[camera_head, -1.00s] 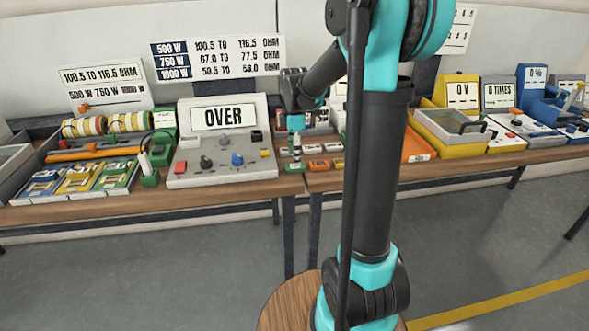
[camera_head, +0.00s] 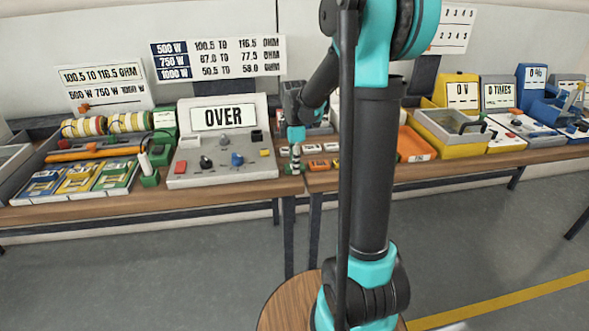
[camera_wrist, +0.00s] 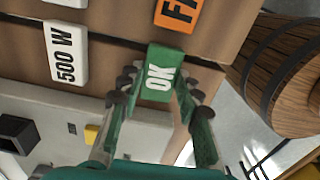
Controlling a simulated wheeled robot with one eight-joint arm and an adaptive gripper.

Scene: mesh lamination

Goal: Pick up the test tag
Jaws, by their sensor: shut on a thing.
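A green tag marked OK (camera_wrist: 161,73) shows in the wrist view at the edge of the wooden surface. My gripper (camera_wrist: 157,88) is shut on it, with one finger on each side. Its lettering faces the wrist camera. In the head view my gripper (camera_head: 295,163) is low at the front edge of the bench, right of the grey OVER meter. The green tag is small there and mostly hidden by the fingers.
An orange tag (camera_wrist: 179,13) and a white 500 W tag (camera_wrist: 67,54) lie close by on the wood. The OVER meter (camera_head: 222,170) stands left of my gripper. An orange tray (camera_head: 415,146) lies to the right, and a wooden barrel (camera_wrist: 280,70) shows in the wrist view.

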